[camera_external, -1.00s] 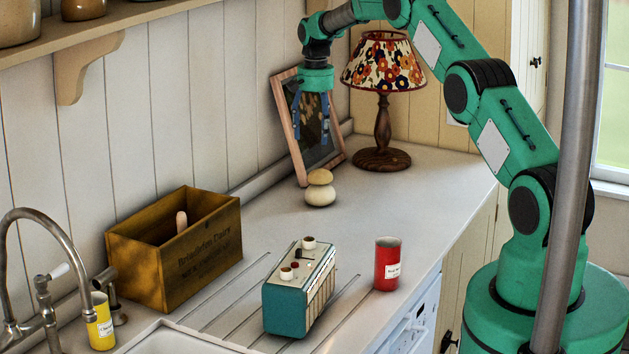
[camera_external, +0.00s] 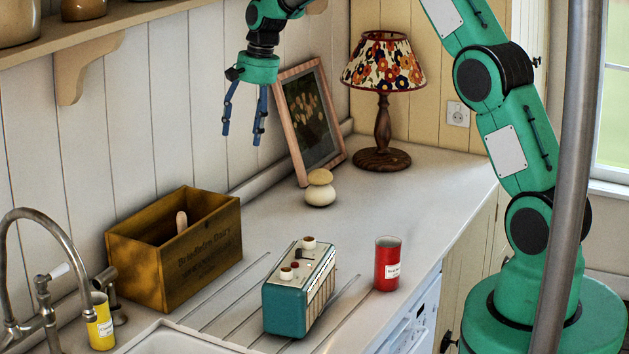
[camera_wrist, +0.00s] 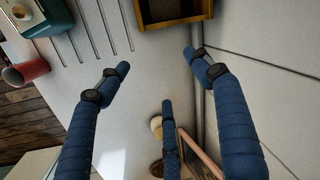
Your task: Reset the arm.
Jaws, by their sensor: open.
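My gripper (camera_external: 243,140) hangs in the air with its blue fingers spread and pointing down, in front of the panelled wall and left of the picture frame. In the wrist view my gripper (camera_wrist: 157,90) shows its blue fingers apart with nothing between them, above the pale worktop (camera_wrist: 140,110). The worktop (camera_external: 400,190) also shows in the external view. My green arm reaches over from the base at the right.
A wooden crate (camera_external: 150,270), a teal radio (camera_external: 287,309), a red can (camera_external: 386,265) and a yellow can (camera_external: 101,325) stand on the worktop. Stacked stones (camera_external: 320,195), the picture frame (camera_external: 296,135) and a lamp (camera_external: 382,130) stand behind. A shelf (camera_external: 130,22) juts out upper left.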

